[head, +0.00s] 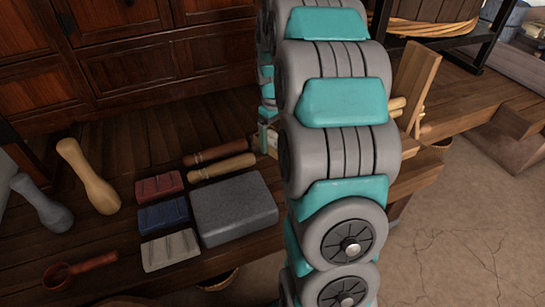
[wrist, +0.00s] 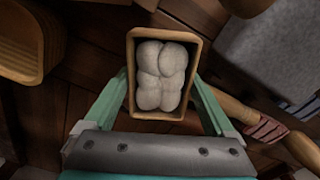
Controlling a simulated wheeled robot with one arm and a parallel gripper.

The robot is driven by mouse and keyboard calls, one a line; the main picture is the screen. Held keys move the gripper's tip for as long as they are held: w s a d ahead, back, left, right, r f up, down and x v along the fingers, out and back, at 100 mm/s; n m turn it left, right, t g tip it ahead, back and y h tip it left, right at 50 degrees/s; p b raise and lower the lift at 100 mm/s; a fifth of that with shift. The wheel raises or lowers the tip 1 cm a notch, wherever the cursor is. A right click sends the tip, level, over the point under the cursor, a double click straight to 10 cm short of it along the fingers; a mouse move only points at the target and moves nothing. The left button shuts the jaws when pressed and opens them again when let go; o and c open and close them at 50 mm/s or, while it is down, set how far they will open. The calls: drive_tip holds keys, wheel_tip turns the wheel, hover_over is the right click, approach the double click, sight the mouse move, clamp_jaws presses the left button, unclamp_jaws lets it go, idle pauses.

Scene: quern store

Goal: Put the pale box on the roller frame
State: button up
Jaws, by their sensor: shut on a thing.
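A pale tan box (wrist: 158,115) with an open top and rounded whitish lumps inside is in the middle of the wrist view. My gripper (wrist: 161,80) is shut on it, one teal finger at each side. In the head view my arm hides most of the gripper and box; only a small part shows at the arm's left edge. A wooden piece with an upright board and pale round rod ends (head: 408,95) stands right of my arm; it may be the roller frame, but my arm covers part of it.
A grey stone block (head: 235,208) lies on the dark wooden surface beside red, blue and pale grooved blocks (head: 170,250). Two wooden rods (head: 221,167), a tan pestle-like piece (head: 88,178), a grey one (head: 42,205) and a reddish scoop (head: 80,270) lie nearby. A basket (head: 430,25) is at the back.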

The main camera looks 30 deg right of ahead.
sight(274, 164)
drive_tip(key=shift+f, duration=3.85)
drive_tip(key=shift+f, duration=0.15)
drive_tip(key=o, duration=1.1)
